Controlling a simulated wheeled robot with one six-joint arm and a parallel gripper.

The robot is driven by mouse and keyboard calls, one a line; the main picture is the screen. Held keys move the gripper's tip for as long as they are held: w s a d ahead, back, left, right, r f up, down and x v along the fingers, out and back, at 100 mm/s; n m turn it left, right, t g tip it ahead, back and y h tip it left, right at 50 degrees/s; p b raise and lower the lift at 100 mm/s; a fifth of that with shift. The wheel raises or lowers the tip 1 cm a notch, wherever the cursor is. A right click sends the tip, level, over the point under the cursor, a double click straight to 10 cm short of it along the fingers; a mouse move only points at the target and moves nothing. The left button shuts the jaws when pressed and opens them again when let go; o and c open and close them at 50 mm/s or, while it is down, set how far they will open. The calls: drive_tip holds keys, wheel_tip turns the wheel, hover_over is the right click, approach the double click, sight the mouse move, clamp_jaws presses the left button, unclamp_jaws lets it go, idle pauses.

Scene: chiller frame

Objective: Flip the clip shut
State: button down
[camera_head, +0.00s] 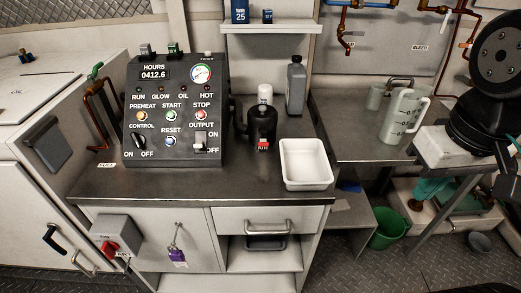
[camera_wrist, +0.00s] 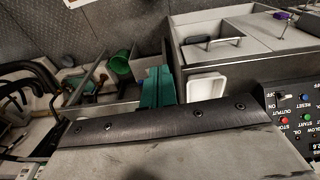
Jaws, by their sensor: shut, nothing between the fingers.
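I cannot make out the clip in either view. A black canister (camera_head: 262,124) with a red tag marked AIR stands on the counter, right of the control panel; no clip can be told on it. My gripper (camera_wrist: 157,88) shows in the wrist view as two teal fingers together, with nothing between them. A broad grey body with a black bolted strip hides their lower part. In the head view my arm is at the far right, away from the canister; the fingers there are not clear.
The control panel (camera_head: 175,112) stands at the left of the counter. A white tub (camera_head: 306,164) sits at the counter's front right, with a grey bottle (camera_head: 296,86) behind. A measuring jug (camera_head: 404,116) stands by the sink. A green bucket (camera_head: 387,228) is on the floor.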

sight(263, 143)
drive_tip(key=w+a+f+n+t+h, duration=0.1)
drive_tip(key=w+a+f+n, duration=0.15)
drive_tip(key=w+n, duration=0.55)
drive_tip(key=w+a+f+n+t+h, duration=0.1)
drive_tip(key=w+a+n, duration=0.4)
drive_tip(key=n, duration=0.5)
drive_tip(key=w+a+f+n+t+y, duration=0.1)
drive_tip(key=w+a+f+n, duration=0.2)
drive_tip(key=a+n, duration=0.5)
drive_tip(key=w+a+f+n+t, duration=0.1)
drive_tip(key=w+a+f+n, duration=0.2)
drive_tip(key=a+n, duration=0.5)
drive_tip(key=shift+w+f+n+t+y, duration=0.2)
drive_tip(key=shift+w+n+t+y, duration=0.2)
drive_tip(key=shift+n, duration=0.3)
drive_tip(key=shift+d, duration=0.1)
drive_tip(key=x, duration=0.9)
drive_tip(key=shift+w+d+f, duration=0.1)
drive_tip(key=shift+f, duration=0.2)
drive_tip(key=shift+w, duration=0.4)
drive_tip(key=shift+w+r, duration=0.5)
drive_tip(key=shift+r, duration=0.2)
drive_tip(key=shift+w+r, duration=0.55)
drive_tip(key=shift+r, duration=0.15)
